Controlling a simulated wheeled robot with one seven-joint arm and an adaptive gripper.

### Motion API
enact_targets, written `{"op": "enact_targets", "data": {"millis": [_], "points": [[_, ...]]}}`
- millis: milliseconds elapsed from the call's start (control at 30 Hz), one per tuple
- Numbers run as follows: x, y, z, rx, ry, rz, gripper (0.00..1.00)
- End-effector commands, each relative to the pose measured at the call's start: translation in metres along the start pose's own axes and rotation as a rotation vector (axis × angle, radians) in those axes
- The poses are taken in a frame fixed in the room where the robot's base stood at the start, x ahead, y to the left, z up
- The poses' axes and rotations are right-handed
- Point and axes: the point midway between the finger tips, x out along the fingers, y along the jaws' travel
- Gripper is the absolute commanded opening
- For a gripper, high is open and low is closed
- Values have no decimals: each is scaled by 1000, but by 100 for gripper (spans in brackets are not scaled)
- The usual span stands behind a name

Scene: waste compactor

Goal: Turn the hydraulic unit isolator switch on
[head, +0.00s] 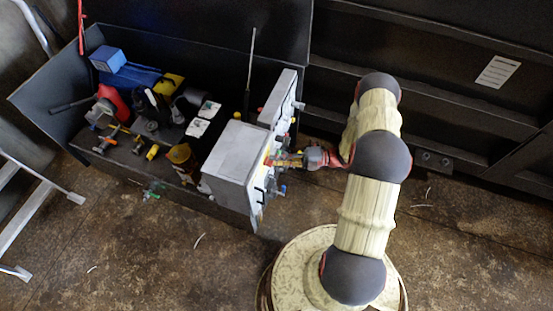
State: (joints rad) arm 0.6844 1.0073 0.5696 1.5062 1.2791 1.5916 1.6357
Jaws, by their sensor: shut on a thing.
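The hydraulic unit's grey control box (229,160) stands in the middle of the view, with its front panel facing right toward my arm. The isolator switch (267,159) shows as a small red and yellow patch on that panel, largely covered by my gripper. My gripper (274,160) reaches in from the right, level with the switch. Its fingers are at the panel and are shut on the switch. The switch handle's angle cannot be made out at this size.
Other small coloured fittings (280,190) stick out of the panel close below my gripper. An open dark bin (60,80) with pumps, valves and tools lies left. A dark steel wall (440,90) runs behind my arm. Brown floor (160,260) in front is mostly clear.

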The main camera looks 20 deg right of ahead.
Motion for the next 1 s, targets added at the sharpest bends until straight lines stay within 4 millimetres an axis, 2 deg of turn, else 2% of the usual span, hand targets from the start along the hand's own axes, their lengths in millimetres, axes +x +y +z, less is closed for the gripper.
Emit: {"op": "enact_targets", "data": {"millis": [400,433,733,1000], "points": [[0,-1,1,5,-3,0,0],[0,-1,1,5,-3,0,11],[0,0,1,5,-2,1,28],[0,0,0,5,-1,2,28]]}}
